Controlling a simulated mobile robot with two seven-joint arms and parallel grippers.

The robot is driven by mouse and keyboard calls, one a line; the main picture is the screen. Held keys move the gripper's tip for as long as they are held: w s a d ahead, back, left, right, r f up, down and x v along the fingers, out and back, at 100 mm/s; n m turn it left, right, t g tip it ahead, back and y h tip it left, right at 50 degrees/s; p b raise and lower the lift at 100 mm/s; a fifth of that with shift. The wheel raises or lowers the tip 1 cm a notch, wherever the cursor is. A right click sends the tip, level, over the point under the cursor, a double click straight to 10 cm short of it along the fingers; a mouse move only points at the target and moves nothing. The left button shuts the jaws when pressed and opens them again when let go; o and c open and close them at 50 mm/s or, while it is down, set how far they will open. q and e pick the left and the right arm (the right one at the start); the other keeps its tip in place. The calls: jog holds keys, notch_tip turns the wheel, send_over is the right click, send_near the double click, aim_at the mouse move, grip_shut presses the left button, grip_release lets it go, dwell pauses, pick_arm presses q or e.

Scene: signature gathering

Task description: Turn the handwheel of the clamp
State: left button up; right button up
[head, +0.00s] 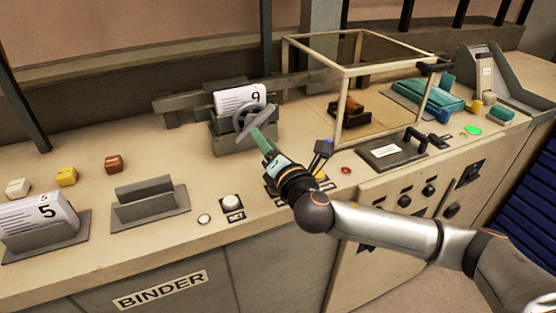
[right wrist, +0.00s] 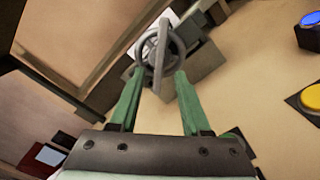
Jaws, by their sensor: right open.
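The clamp (head: 230,140) is a grey block on the counter, holding a stack of white sheets (head: 238,98) marked 9. Its grey handwheel (head: 250,120) faces my right gripper (head: 257,134). In the right wrist view, the handwheel (right wrist: 160,52) shows ahead, between and just beyond the green fingertips of my right gripper (right wrist: 156,76). Those fingers are apart with nothing held between them. I cannot tell whether a fingertip touches the rim. My left gripper is not in view.
A glass-like framed case (head: 340,72) stands right of the clamp. A stack marked 5 (head: 40,222) sits in a holder at the left, beside an empty holder (head: 148,203). A white SET button (head: 231,202) is in front. Bare counter lies left of the clamp.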

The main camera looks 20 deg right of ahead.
jog(key=s+b, duration=0.1)
jog(key=s, duration=0.6)
jog(key=shift+s+d, duration=0.15)
jog(key=shift+s, duration=0.25)
